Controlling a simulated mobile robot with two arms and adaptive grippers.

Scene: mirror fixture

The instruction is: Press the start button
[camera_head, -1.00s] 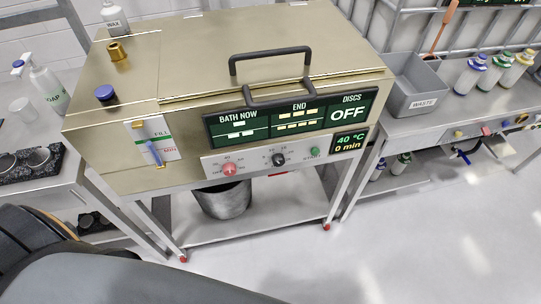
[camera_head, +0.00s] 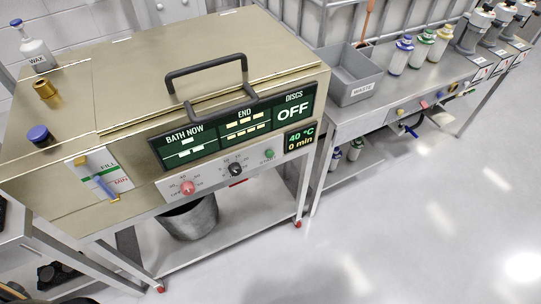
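The start button is most likely the small green button (camera_head: 269,154) at the right end of the control strip on the front of the brass-coloured bath machine (camera_head: 215,55). The lettering by it is too small to read surely. On the same strip are a red knob (camera_head: 188,188) and a black knob (camera_head: 235,169). The dark display (camera_head: 235,125) above reads BATH NOW, END and DISCS OFF. A small readout (camera_head: 299,140) shows 40 °C and 0 min.
A grey WASTE bin (camera_head: 352,78) and several capped bottles (camera_head: 421,47) stand on the bench at the right. A metal bucket (camera_head: 190,218) is under the machine. Black handles (camera_head: 207,72) stick out from its lid and front. The floor at the right is clear.

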